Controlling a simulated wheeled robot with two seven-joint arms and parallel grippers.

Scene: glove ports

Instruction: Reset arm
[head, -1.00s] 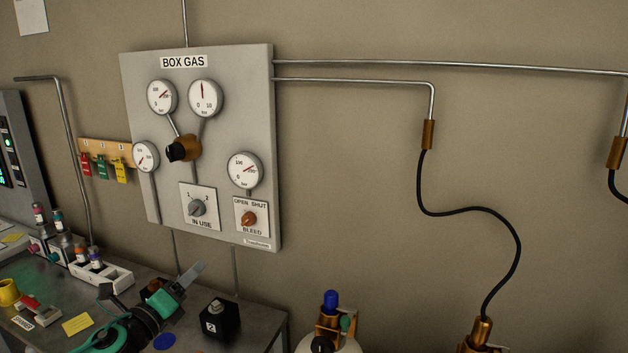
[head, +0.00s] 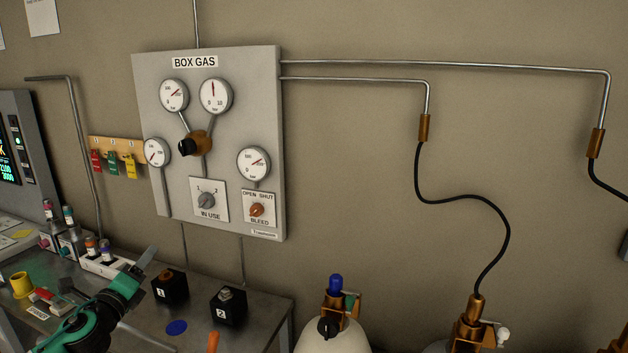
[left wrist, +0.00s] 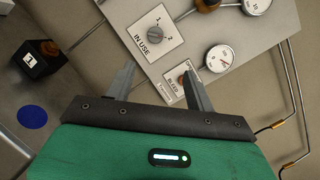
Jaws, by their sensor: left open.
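My left gripper (head: 146,257) is above the bench at lower left in the head view. In the left wrist view its two fingers (left wrist: 157,82) are spread, with nothing between them but the panel behind. It is open and apart from the BOX GAS panel (head: 148,110). The panel carries several dials, a black-and-brown regulator knob (head: 192,145), a grey IN USE knob (head: 206,200) and an orange BLEED knob (head: 257,210). The IN USE knob also shows in the left wrist view (left wrist: 155,37). My right gripper is not in view.
On the bench stand black blocks marked 1 (head: 171,288) and 2 (head: 229,305), a blue disc (head: 176,327), a yellow cup (head: 21,285) and a white vial rack (head: 103,264). Coloured tags (head: 115,165) hang left of the panel. Gas cylinders (head: 340,340) stand right of the bench.

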